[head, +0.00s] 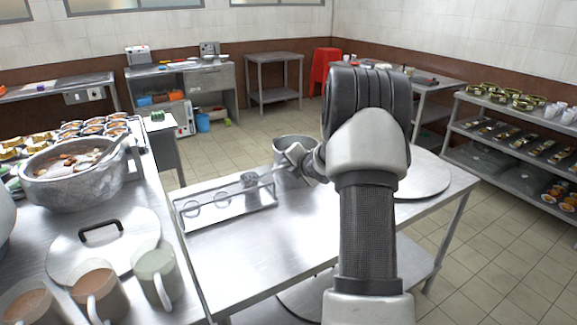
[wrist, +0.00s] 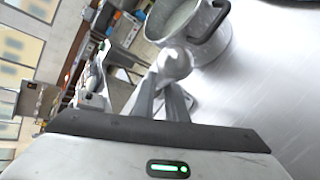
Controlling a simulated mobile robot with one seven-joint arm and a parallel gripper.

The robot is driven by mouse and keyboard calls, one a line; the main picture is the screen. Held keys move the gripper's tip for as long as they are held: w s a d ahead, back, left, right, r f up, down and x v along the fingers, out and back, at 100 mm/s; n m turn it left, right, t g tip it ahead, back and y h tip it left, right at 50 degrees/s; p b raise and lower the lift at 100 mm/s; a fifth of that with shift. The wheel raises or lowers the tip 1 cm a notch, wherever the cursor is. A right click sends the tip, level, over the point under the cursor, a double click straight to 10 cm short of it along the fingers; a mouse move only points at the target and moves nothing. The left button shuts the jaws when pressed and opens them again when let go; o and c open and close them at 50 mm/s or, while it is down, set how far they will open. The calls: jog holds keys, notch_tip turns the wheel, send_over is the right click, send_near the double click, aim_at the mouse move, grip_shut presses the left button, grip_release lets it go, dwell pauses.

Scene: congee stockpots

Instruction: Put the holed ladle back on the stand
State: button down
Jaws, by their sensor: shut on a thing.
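My gripper (head: 303,160) is at the far side of the middle table, just beyond the right end of the stand. In the wrist view its fingers (wrist: 170,92) are shut on a pale, rounded metal piece (wrist: 173,63), which appears to be part of the holed ladle. The ladle's holes do not show, and my arm hides much of that area in the head view. The stand (head: 190,221) is a long, low metal rack with ring-shaped openings on the table. A small grey piece (head: 249,180) sits at its right end.
A grey pot (head: 291,143) with a dark handle (wrist: 208,24) stands close to my gripper. A round flat lid (head: 425,178) lies right of my arm. Left counter holds a large stockpot (head: 70,190), a lid (head: 65,262) and mugs (head: 160,275). The table's front middle (head: 255,262) is clear.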

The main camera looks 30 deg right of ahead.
jog(key=shift+f+b, duration=0.2)
jog(key=shift+b, duration=0.1)
dwell(0.5)
jog(key=c, duration=1.7)
grip_release()
jog(key=p+v, duration=0.1)
jog(key=v, duration=1.6)
jog(key=shift+s+a+r, duration=0.1)
jog(key=shift+s, duration=0.15)
